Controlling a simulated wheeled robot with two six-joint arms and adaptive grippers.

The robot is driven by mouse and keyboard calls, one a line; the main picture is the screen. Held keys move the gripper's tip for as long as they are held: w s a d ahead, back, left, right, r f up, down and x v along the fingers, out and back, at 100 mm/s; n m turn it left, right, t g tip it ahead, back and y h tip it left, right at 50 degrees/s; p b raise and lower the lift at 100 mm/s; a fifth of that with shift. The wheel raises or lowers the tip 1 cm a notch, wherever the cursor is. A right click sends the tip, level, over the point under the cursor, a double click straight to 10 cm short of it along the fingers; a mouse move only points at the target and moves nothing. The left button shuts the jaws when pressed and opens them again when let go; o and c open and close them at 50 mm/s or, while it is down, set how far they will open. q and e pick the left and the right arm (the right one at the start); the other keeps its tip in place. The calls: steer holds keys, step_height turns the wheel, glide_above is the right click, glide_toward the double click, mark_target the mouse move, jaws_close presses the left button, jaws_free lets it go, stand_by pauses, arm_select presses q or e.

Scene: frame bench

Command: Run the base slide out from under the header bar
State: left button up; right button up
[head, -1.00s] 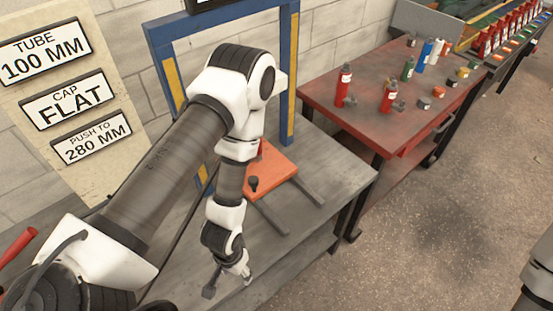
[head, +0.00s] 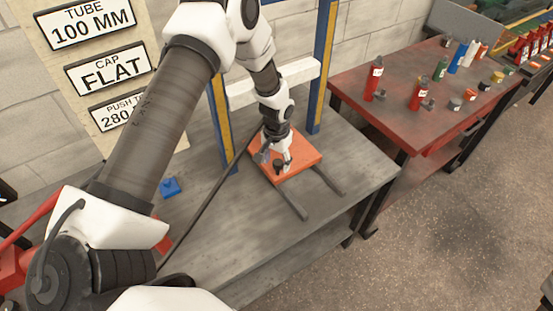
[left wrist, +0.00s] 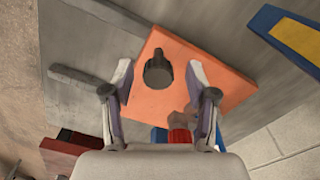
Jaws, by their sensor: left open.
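The base slide is an orange plate (head: 309,156) with a dark upright knob (head: 279,167); it lies at the foot of a blue-and-yellow frame, with two dark rails running out toward the front. In the left wrist view the orange plate (left wrist: 225,88) fills the middle and the knob (left wrist: 158,73) stands between my fingers. My left gripper (head: 273,160) is open, just over the plate, its fingers on either side of the knob; contact cannot be told. My right gripper is not in view.
The grey bench (head: 240,225) is clear in front of the plate. A small blue block (head: 170,187) lies at its left. A red table (head: 395,110) with several bottles and caps stands to the right. Signs (head: 100,75) hang at the left.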

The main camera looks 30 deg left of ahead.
arm_select(q)
steer(key=shift+w+d+f, duration=0.15)
steer(key=shift+w+f, duration=0.05)
steer(key=shift+w, duration=0.05)
steer(key=shift+s, duration=0.1)
jaws_close()
